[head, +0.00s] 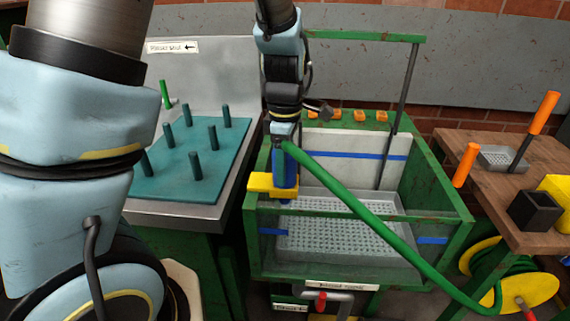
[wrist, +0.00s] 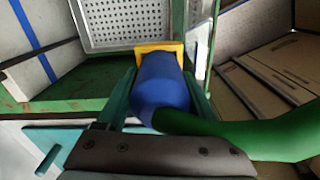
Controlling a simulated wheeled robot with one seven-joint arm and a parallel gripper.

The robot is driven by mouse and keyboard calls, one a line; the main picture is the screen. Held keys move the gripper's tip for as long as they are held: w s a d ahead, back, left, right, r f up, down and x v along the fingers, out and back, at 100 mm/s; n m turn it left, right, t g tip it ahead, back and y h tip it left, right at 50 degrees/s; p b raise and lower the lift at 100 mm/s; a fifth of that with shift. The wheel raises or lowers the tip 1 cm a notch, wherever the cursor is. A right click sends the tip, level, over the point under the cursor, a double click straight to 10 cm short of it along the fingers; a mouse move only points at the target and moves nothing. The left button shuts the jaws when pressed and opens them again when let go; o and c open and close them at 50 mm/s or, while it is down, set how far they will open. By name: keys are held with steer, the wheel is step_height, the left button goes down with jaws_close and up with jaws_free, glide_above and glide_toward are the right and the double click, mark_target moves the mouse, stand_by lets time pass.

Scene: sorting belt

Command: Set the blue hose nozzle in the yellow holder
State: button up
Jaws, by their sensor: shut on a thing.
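My gripper (head: 284,138) points down and is shut on the blue hose nozzle (head: 286,176). The nozzle is close to upright, with the green hose (head: 350,200) leaving near its top. The yellow holder (head: 260,184) is on the left side of the green-framed wash bin. The nozzle's lower part overlaps the holder in the head view. In the wrist view the blue nozzle (wrist: 160,82) lies between my two fingers (wrist: 160,105), its far end at the yellow holder (wrist: 172,48). I cannot tell how deep it sits in the holder.
The green-framed bin (head: 456,222) holds a grey perforated tray (head: 345,243). At left, a teal peg board (head: 218,148) stands on a metal counter. At right, a wooden table (head: 480,145) carries a black box (head: 534,212). The hose runs to a yellow reel (head: 535,289).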

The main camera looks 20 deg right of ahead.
steer(key=o, duration=1.3)
steer(key=shift+c, duration=0.2)
steer(key=shift+r, duration=0.1)
step_height(320, 180, up, 11)
steer(key=shift+f+b, duration=0.2)
steer(key=shift+b, duration=0.1)
steer(key=shift+a, duration=0.1)
steer(key=a+f+m, duration=0.2)
steer(key=a+m, duration=0.2)
steer(key=a, duration=0.4)
steer(key=a+f+m+t, duration=0.1)
steer(key=a+m, duration=0.3)
steer(key=a, duration=0.4)
steer(key=w+a+f+m, duration=0.1)
steer(key=a+f+m, duration=0.3)
steer(key=a, duration=0.5)
steer(key=shift+t, duration=0.3)
